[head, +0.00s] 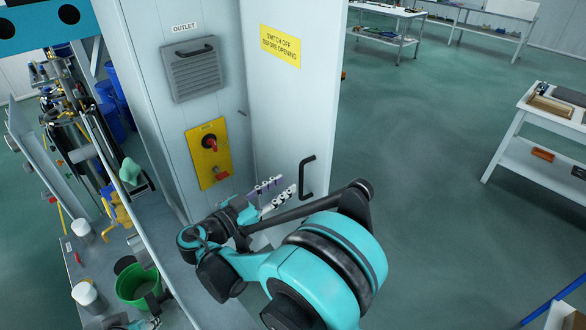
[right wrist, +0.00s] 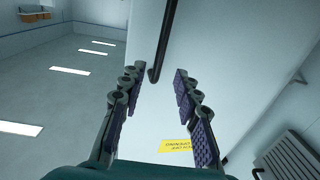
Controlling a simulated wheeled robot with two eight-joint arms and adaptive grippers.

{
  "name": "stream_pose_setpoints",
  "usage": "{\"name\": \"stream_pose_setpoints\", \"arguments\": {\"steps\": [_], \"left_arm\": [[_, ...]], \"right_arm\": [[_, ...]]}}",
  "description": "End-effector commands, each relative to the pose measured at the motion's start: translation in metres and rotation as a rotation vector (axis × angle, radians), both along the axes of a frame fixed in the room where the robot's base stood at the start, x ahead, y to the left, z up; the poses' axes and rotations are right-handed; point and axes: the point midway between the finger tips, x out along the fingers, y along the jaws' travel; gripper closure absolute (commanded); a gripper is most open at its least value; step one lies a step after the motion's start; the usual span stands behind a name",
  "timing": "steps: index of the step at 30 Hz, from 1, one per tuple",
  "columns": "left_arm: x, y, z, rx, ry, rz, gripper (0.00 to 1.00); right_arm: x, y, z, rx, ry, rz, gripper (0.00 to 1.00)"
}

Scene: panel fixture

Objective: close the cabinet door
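The cabinet door (head: 290,110) is a tall pale panel with a yellow warning label (head: 280,46) and a black bar handle (head: 307,176) low near its right edge. How far the door stands open is hard to tell. My right gripper (head: 275,190) is open and empty, just left of the handle in the head view. In the right wrist view its purple-padded fingers (right wrist: 156,80) are spread, and the handle (right wrist: 162,40) shows in line with the gap between them. The handle appears beyond the fingertips, not held. A small part at the lower edge (head: 146,322) may be my left gripper; its fingers are not clear.
Left of the door, the cabinet's grey face carries an outlet vent (head: 192,69) and a yellow plate with a red switch (head: 209,152). A cluttered bench with a green bucket (head: 139,287) is at the lower left. Open floor (head: 430,180) lies right of the door.

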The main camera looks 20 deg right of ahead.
Motion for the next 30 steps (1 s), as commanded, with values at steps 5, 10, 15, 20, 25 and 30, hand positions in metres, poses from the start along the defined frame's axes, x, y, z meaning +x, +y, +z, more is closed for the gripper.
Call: {"name": "stream_pose_setpoints", "arguments": {"steps": [5,10,15,20,25,30], "left_arm": [[0.0,0.0,-0.005,0.0,0.0,0.0,0.68],[0.0,0.0,-0.009,0.0,0.0,0.0,0.68],[0.0,0.0,-0.012,0.0,0.0,0.0,0.68],[0.0,0.0,-0.012,0.0,0.0,0.0,0.68],[0.0,0.0,-0.012,0.0,0.0,0.0,0.68],[0.0,0.0,-0.012,0.0,0.0,0.0,0.68]], "right_arm": [[0.007,-0.022,-0.001,0.0,0.0,-0.005,0.68],[0.018,-0.049,-0.001,0.0,0.0,-0.004,0.68],[0.025,-0.066,-0.001,0.0,0.0,-0.003,0.68],[0.028,-0.071,0.0,0.0,0.0,-0.001,0.68],[0.028,-0.071,0.0,0.0,0.0,0.0,0.68],[0.028,-0.071,0.0,0.0,0.0,0.0,1.0]]}}
